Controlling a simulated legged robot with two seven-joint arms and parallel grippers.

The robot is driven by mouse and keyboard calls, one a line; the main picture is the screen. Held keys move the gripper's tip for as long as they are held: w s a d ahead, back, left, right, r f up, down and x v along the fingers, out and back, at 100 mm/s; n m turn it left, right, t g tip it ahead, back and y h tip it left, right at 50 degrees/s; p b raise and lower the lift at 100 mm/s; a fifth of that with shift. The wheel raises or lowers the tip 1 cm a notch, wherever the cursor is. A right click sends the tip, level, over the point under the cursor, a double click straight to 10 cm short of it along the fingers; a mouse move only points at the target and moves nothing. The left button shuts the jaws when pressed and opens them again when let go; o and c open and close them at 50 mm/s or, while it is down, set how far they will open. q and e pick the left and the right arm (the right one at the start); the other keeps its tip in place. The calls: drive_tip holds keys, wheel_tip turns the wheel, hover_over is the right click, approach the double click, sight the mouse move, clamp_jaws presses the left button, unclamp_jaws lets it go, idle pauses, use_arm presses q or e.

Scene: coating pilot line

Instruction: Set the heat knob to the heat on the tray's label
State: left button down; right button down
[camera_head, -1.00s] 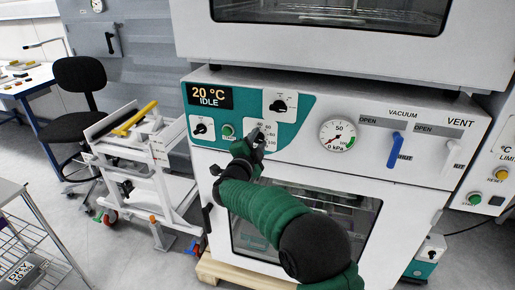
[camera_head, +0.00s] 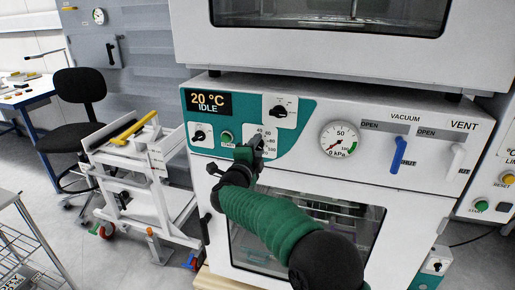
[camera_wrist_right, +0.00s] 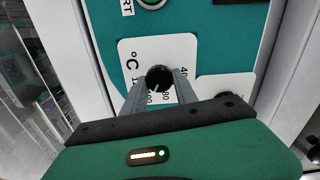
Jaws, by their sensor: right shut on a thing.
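The vacuum oven's teal control panel (camera_head: 222,146) has a display (camera_head: 208,103) reading 20 °C and IDLE. The heat knob (camera_wrist_right: 158,78) is a round black knob on a white °C scale plate (camera_wrist_right: 130,56) in the right wrist view. My right gripper (camera_wrist_right: 160,88) is shut on the heat knob, one finger on each side. In the head view my right gripper (camera_head: 254,148) covers the knob and part of its scale. The knob's exact setting is hard to read. No tray label can be read here. My left gripper is not in view.
A selector knob (camera_head: 280,111) sits above, another knob (camera_head: 199,135) and a green start button (camera_head: 227,137) to the left. A pressure gauge (camera_head: 339,139), blue vacuum lever (camera_head: 398,154) and white vent lever (camera_head: 456,160) are to the right. A white cart (camera_head: 155,158) stands left.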

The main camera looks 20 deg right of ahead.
drive_tip(key=shift+a+f, duration=0.15)
drive_tip(key=shift+f, duration=0.2)
drive_tip(key=c, duration=1.3)
unclamp_jaws()
drive_tip(key=shift+o, duration=1.4)
drive_tip(key=shift+w, duration=0.15)
drive_tip(key=shift+o, duration=0.3)
drive_tip(key=v, duration=1.6)
drive_tip(key=shift+s+a, duration=0.25)
drive_tip(key=shift+s, duration=0.05)
drive_tip(key=shift+r, duration=0.1)
